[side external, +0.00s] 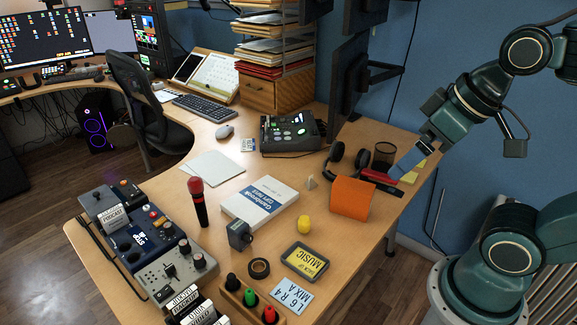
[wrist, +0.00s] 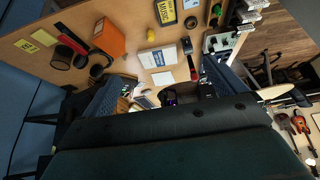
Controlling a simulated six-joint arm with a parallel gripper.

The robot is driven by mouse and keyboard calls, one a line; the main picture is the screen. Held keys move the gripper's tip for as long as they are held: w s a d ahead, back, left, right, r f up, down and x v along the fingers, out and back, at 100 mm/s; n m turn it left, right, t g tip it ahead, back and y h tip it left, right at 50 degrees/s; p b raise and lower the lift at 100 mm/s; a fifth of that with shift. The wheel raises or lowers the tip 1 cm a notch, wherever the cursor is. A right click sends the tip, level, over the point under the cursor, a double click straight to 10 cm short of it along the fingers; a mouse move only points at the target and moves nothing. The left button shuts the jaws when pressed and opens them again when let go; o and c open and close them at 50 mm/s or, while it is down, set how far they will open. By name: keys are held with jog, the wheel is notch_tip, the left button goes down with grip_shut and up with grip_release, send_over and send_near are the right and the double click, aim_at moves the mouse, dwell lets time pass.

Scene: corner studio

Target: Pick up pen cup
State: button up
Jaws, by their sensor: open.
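The pen cup (side external: 384,154) is a dark mesh cylinder, upright on the far right part of the desk, beside the headphones. I see no pens in it. In the wrist view a dark round shape at upper left looks like the cup (wrist: 64,53). My gripper (side external: 398,172) is open and empty, with blue-grey fingers pointing down-left. In the side view it overlaps the area just right of the cup; I cannot tell its exact height or whether it touches anything. In the wrist view the fingers of my gripper (wrist: 163,75) are spread wide, with the cup outside them to the left.
Close to the cup are black headphones (side external: 346,160), an orange holder (side external: 352,198), a red object (side external: 380,176) and yellow notes (side external: 411,175). A monitor (side external: 348,82) rises behind. The desk edge drops off to the right. Several boxes and devices cover the front.

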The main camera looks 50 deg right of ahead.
jog(key=shift+w, duration=0.1)
jog(key=w+d+m+g+h, duration=0.25)
jog(key=w+d+m, duration=0.75)
jog(key=w+d, duration=1)
jog(key=m+g+h, duration=0.2)
jog(key=m+g, duration=0.2)
jog(key=m, duration=0.5)
send_near(384, 146)
jog(key=shift+t, duration=0.25)
jog(key=a, duration=0.1)
jog(key=s+a+r, duration=0.1)
jog(key=s+a, duration=0.1)
jog(key=a, duration=0.1)
jog(key=shift+r, duration=0.25)
jog(key=shift+s+f, duration=0.1)
jog(key=shift+x, duration=4.2)
jog(key=shift+f, duration=0.15)
